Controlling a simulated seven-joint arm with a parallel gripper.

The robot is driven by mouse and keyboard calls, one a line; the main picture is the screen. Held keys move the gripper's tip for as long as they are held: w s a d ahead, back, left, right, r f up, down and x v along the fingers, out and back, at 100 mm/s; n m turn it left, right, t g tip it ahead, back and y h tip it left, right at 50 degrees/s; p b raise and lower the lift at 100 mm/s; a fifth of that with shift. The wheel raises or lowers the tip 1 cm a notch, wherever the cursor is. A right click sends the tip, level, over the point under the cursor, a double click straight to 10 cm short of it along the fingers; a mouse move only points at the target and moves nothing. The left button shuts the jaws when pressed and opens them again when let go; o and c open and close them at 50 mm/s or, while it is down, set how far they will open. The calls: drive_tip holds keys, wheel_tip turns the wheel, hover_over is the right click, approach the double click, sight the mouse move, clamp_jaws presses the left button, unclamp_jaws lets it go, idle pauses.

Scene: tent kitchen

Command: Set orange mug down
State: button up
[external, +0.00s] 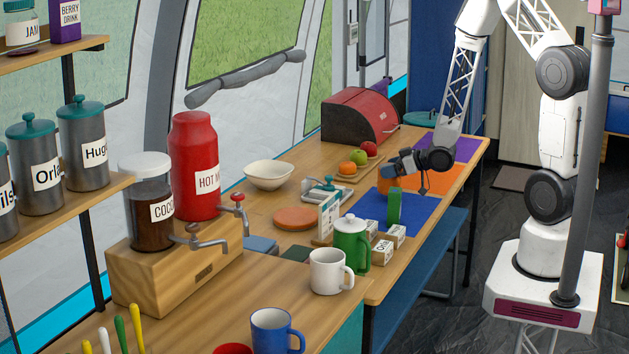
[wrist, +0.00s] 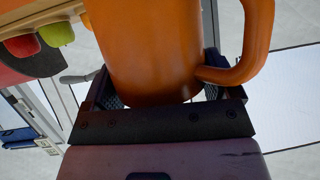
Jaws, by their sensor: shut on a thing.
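The orange mug (wrist: 145,50) fills the middle of the wrist view, with its handle (wrist: 245,50) on the right. My gripper (wrist: 155,88) is shut on the mug body, with a dark finger at each side. In the external view my gripper (external: 408,164) is low over the counter near the orange mat (external: 445,184).
A fruit board (external: 371,170) and red bread bin (external: 355,117) stand left of and behind the gripper. A green pot (external: 350,243) stands nearer the camera.

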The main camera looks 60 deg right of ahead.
drive_tip(key=shift+f, duration=1.15)
drive_tip(key=shift+f, duration=0.1)
drive_tip(key=o, duration=0.8)
drive_tip(key=shift+s, duration=0.1)
drive_tip(key=v, duration=1.2)
drive_tip(key=shift+w+r, duration=0.2)
drive_tip(key=shift+r, duration=0.05)
